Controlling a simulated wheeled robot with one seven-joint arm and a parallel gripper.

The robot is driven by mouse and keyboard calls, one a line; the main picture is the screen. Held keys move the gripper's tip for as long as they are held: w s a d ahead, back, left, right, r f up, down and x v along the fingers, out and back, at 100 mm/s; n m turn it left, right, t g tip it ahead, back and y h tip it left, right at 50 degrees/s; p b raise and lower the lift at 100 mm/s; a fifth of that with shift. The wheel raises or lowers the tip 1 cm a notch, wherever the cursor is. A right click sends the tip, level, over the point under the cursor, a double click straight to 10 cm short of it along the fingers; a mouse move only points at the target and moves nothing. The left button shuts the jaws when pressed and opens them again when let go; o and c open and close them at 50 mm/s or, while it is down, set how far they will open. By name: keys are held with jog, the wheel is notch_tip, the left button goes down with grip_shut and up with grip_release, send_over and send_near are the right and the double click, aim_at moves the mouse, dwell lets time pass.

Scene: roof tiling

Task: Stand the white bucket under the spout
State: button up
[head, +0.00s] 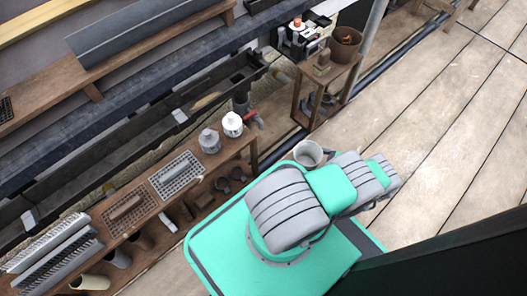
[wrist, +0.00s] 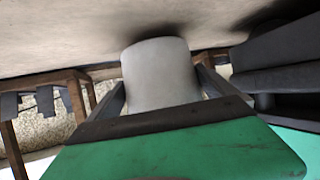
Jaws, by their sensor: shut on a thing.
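The white bucket (head: 309,153) shows in the head view just beyond my arm, its open top facing up. In the wrist view the bucket (wrist: 160,78) sits between the two dark fingers of my gripper (wrist: 160,90), which is shut on it. My fingers are hidden behind the arm in the head view. A dark spout (head: 241,103) hangs below the black gutter (head: 190,108), with a red part beside it. The bucket is to the right of and nearer than the spout, apart from it. I cannot tell whether the bucket touches the floor.
A wooden stand (head: 330,78) with a brown pot (head: 345,44) is behind the bucket. Plank floor (head: 450,125) is clear to the right.

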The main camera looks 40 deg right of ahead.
jog(key=w+a, duration=0.2)
jog(key=w, duration=0.3)
jog(key=w+a, duration=0.2)
jog(key=w, duration=0.3)
jog(key=w+a+p, duration=0.1)
jog(key=w+a, duration=0.2)
jog(key=w, duration=0.2)
jog(key=shift+w+a, duration=0.1)
jog(key=shift+w, duration=0.2)
jog(key=shift+w+a+f+b, duration=0.1)
jog(key=shift+w+f+b, duration=0.2)
jog(key=shift+f, duration=0.15)
jog(key=shift+w+a+f+b, duration=0.1)
jog(key=shift+w+f+b, duration=0.15)
jog(key=shift+f, duration=0.2)
jog(key=shift+s+r, duration=0.1)
jog(key=shift+r, duration=0.05)
jog(key=o, duration=1.1)
